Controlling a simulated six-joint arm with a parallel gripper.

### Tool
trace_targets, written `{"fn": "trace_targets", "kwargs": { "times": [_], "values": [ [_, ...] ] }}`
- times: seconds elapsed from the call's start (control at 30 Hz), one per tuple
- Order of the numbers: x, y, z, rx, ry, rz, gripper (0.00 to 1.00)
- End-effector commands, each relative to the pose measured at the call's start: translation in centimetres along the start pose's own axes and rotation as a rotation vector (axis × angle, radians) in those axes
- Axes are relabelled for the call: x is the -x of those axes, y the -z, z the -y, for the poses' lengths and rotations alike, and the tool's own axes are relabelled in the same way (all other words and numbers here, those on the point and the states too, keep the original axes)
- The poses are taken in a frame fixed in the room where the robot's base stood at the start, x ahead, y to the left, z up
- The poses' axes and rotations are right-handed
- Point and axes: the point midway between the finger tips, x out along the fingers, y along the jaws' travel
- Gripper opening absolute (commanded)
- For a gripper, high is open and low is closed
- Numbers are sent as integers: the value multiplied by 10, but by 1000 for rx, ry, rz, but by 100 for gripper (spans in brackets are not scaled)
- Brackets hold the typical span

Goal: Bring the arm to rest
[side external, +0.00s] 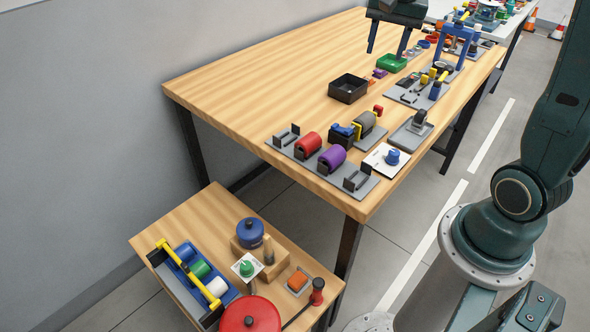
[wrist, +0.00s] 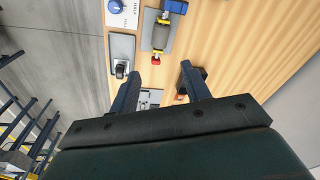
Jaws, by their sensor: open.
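My gripper (side external: 386,54) is at the top of the side external view, above the far part of the wooden table (side external: 230,98). Its two dark fingers are apart and point downward, with nothing between them. A green tray (side external: 391,63) shows close below the fingertips in that view; I cannot tell the height gap. In the wrist view my gripper (wrist: 160,70) also has its fingers spread and empty, with the table top (wrist: 245,35) beyond them.
A black bin (side external: 348,88) stands left of the gripper. Red (side external: 308,145) and purple (side external: 332,158) rolls sit on a grey rack near the table's front edge. A blue frame (side external: 470,45) rises to the right. A lower side table (side external: 190,222) holds several items. The table's left part is clear.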

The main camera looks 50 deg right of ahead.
Motion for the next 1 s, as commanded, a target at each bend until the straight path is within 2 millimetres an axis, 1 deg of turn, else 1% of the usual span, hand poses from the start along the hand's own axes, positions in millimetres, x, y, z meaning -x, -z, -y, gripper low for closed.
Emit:
{"fn": "trace_targets", "kwargs": {
  "times": [0.03, 0.2, 0.5, 0.8, 1.0],
  "values": [
    [8, -13, 0, 54, 15, -13, 47],
    [28, -50, -6, 229, 58, -51, 47],
    [50, -113, -26, 537, 130, -126, 47],
    [56, -167, -57, 840, 198, -210, 47],
    [52, -194, -77, 1016, 236, -265, 47]
  ]
}}
